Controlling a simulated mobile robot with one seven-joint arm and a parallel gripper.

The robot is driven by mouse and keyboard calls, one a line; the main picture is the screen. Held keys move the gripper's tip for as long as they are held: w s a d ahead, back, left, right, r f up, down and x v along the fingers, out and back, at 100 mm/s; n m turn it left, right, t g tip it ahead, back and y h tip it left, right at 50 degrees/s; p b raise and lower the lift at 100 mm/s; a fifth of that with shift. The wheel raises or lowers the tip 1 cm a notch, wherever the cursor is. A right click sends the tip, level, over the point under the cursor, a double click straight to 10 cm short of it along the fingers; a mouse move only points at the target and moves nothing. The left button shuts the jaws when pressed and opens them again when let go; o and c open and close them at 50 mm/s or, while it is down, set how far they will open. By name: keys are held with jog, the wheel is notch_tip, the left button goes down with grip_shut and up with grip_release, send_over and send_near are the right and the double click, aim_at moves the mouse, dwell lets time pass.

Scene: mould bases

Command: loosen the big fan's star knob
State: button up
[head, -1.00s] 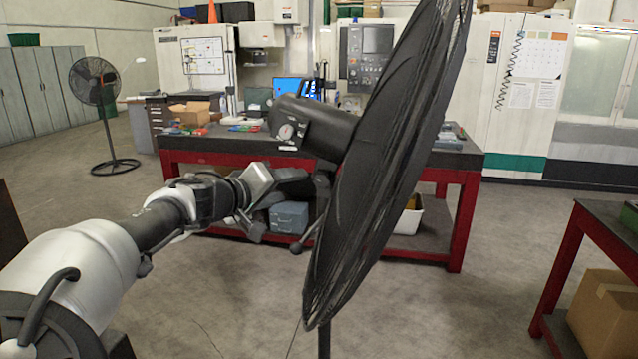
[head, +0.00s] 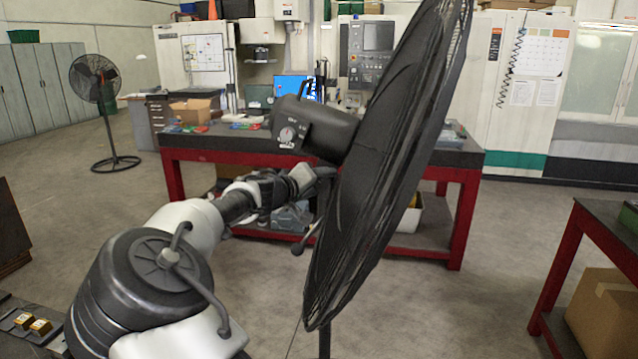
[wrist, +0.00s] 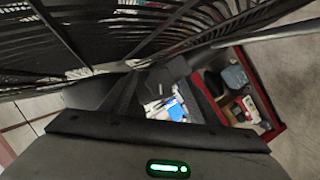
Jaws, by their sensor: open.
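The big fan (head: 385,170) stands tilted in the middle of the head view, its black cage seen nearly edge-on and its motor housing (head: 318,133) to the left. My gripper (head: 318,176) is just below the housing, beside the fan's neck. It is open. In the wrist view its dark fingers reach up toward the cage, and a dark blocky part (wrist: 172,69) at the head of the pole (wrist: 250,40) lies at their tips. That part may be the star knob, but its lobes cannot be made out. I cannot tell whether the fingers touch it.
A red workbench (head: 240,158) with tools and boxes stands behind the fan. A second red bench (head: 575,245) is at the right, with a cardboard box (head: 603,310) below. A smaller fan (head: 97,85) stands far left. Open floor lies between.

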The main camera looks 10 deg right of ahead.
jog(key=c, duration=1)
jog(key=shift+f, duration=0.1)
jog(key=shift+c, duration=0.2)
jog(key=shift+b, duration=0.4)
jog(key=shift+f+n+h+b, duration=0.15)
jog(key=shift+n+h+b, duration=0.15)
jog(key=shift+n+b, duration=0.1)
jog(key=shift+f+n+h+b, duration=0.1)
jog(key=shift+n+h+b, duration=0.3)
jog(key=shift+n+b, duration=0.5)
jog(key=shift+n+t+h+b, duration=0.3)
jog(key=shift+n+h+b, duration=0.2)
jog(key=shift+n+b, duration=0.7)
jog(key=shift+a+b, duration=0.1)
jog(key=shift+b, duration=0.2)
